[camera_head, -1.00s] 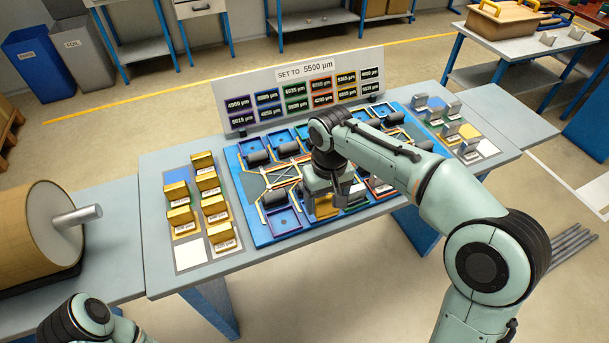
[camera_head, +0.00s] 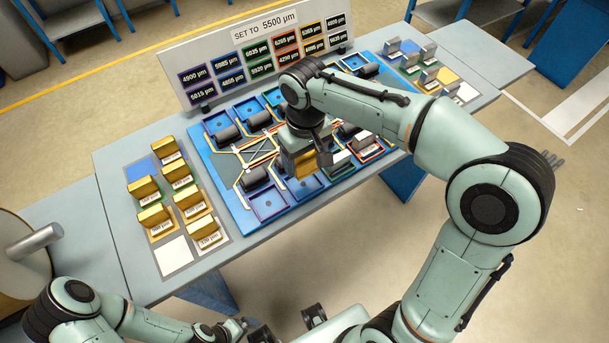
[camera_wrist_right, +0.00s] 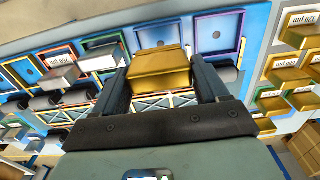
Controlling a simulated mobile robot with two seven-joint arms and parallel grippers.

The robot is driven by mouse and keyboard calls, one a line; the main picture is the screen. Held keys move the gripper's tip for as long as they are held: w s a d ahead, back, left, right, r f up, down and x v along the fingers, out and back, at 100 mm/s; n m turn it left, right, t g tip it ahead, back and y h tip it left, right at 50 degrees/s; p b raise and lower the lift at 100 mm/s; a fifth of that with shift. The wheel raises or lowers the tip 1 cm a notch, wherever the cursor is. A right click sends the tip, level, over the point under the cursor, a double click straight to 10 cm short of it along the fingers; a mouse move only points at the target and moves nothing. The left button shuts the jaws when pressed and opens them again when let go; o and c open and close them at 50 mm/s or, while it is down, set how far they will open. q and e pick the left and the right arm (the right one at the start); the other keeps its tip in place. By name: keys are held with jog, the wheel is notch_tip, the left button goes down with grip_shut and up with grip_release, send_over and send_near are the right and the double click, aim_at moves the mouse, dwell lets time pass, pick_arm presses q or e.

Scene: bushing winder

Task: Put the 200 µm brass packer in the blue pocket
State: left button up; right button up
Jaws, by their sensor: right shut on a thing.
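My right gripper (camera_head: 306,168) is shut on a brass packer (camera_head: 305,163). The brass packer also shows between the fingers in the right wrist view (camera_wrist_right: 160,72), and its label is not readable. It is over the front edge of the board, beside the blue pocket (camera_head: 306,188), which looks empty in front of it. In the right wrist view the blue pocket (camera_wrist_right: 158,33) lies just beyond the packer; whether they touch I cannot tell. My left gripper (camera_head: 232,328) is low at the bottom of the head view, clear of the table, its jaws unclear.
An empty purple pocket (camera_head: 268,204) adjoins the blue one on the left. Steel packers (camera_head: 340,158) sit in the green and red pockets to the right. Several brass packers (camera_head: 150,215) stand on the left mat. Dark rollers (camera_head: 255,178) and a sign board (camera_head: 262,60) stand behind.

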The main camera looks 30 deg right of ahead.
aim_at(305, 157)
jog(key=shift+f+b, duration=0.4)
jog(key=shift+f, duration=3.15)
jog(key=shift+f, duration=0.1)
jog(key=o, duration=1.2)
jog(key=shift+f, duration=0.1)
jog(key=shift+r, duration=0.2)
notch_tip(305, 157, up, 12)
jog(key=shift+p, duration=0.95)
